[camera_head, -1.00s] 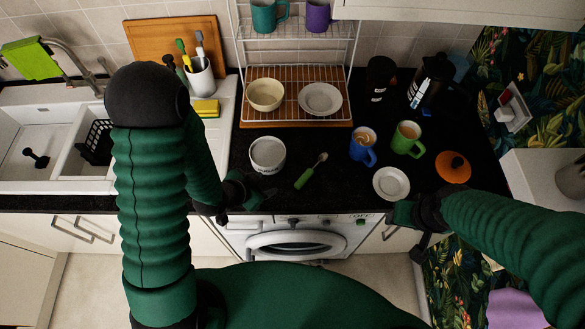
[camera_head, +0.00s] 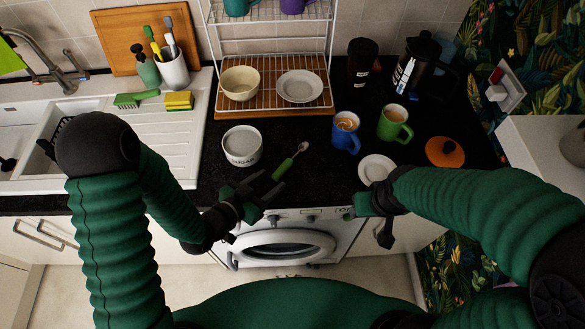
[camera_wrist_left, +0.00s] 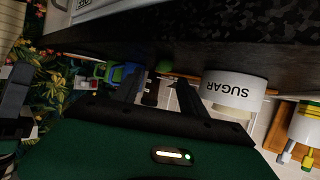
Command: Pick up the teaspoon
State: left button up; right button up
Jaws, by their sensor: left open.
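The teaspoon (camera_head: 282,168) lies on the black worktop in the head view, its green handle toward the front edge and its metal bowl pointing away. My left gripper (camera_head: 268,187) is open and empty, just left of and in front of the handle, apart from it as far as I can tell. Its two dark fingers show spread in the left wrist view (camera_wrist_left: 158,95), where I cannot clearly make out the teaspoon. My right gripper (camera_head: 370,208) is at the worktop's front edge, near the small saucer; its jaws are not clear.
A white sugar pot (camera_head: 242,147) stands left of the teaspoon and also shows in the left wrist view (camera_wrist_left: 234,92). To the right are a blue mug (camera_head: 345,136), a green mug (camera_head: 393,125), a small saucer (camera_head: 377,168) and an orange lid (camera_head: 445,152). A dish rack (camera_head: 272,95) stands behind.

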aim_at(280, 170)
pick_arm(q)
jog(key=x, duration=0.4)
jog(key=p+x, duration=0.1)
jog(key=x, duration=0.1)
jog(key=shift+w+a, duration=0.35)
jog(key=shift+w, duration=0.15)
jog(key=shift+d, duration=0.3)
jog(key=shift+c, duration=1)
jog(key=shift+d, duration=0.15)
jog(key=c, duration=0.5)
grip_shut()
jog(key=shift+a, duration=0.3)
